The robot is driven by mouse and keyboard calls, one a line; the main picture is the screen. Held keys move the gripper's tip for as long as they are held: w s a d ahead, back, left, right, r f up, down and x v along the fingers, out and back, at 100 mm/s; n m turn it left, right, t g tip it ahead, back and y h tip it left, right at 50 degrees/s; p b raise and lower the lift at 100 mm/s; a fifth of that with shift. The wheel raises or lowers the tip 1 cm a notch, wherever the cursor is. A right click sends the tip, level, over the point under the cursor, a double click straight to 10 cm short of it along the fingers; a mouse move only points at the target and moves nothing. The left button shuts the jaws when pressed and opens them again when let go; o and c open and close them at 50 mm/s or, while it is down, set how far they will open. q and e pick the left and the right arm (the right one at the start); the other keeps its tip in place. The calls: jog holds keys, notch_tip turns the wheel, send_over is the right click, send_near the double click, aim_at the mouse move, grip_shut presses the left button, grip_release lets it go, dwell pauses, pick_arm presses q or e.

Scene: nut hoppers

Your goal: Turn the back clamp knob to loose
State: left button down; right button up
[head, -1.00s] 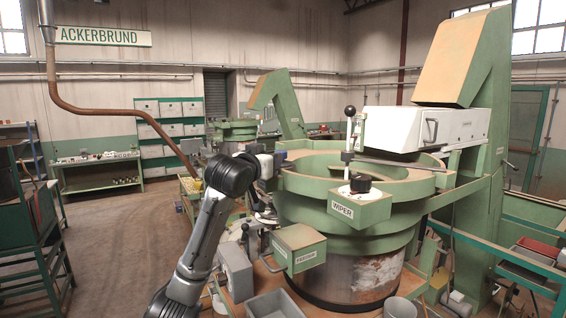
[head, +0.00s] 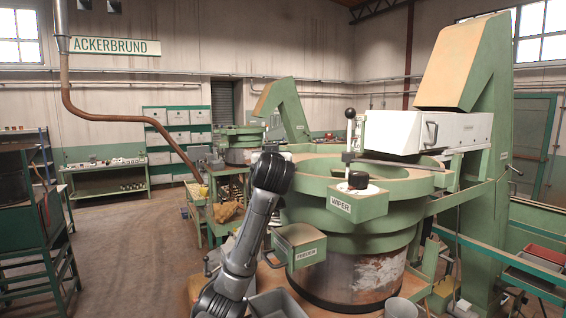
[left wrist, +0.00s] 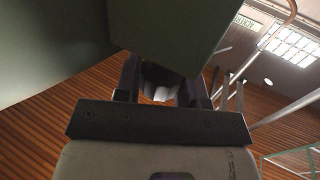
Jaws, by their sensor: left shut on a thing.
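In the left wrist view my left gripper (left wrist: 160,92) is shut on a pale, rounded thing (left wrist: 158,86), which appears to be the back clamp knob. A dark green block (left wrist: 165,35) hangs over the fingertips and hides much of the knob, so its turn angle cannot be read. In the head view my left arm stands in front of the left side of the green hopper bowl (head: 325,222). The left gripper and the back clamp are hidden there behind the arm and bowl. My right gripper is not in view.
A green FEEDER box (head: 299,246) sits just right of my arm. A grey bin (head: 279,304) and a white housing (head: 392,130) are nearby. The floor at left is open.

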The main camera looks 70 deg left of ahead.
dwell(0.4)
pick_arm(q)
jog(key=c, duration=0.7)
grip_release()
jog(key=shift+s+d, duration=0.1)
jog(key=shift+d, duration=0.4)
jog(key=b+v, duration=0.3)
jog(key=v, duration=0.9)
jog(key=shift+d, duration=0.4)
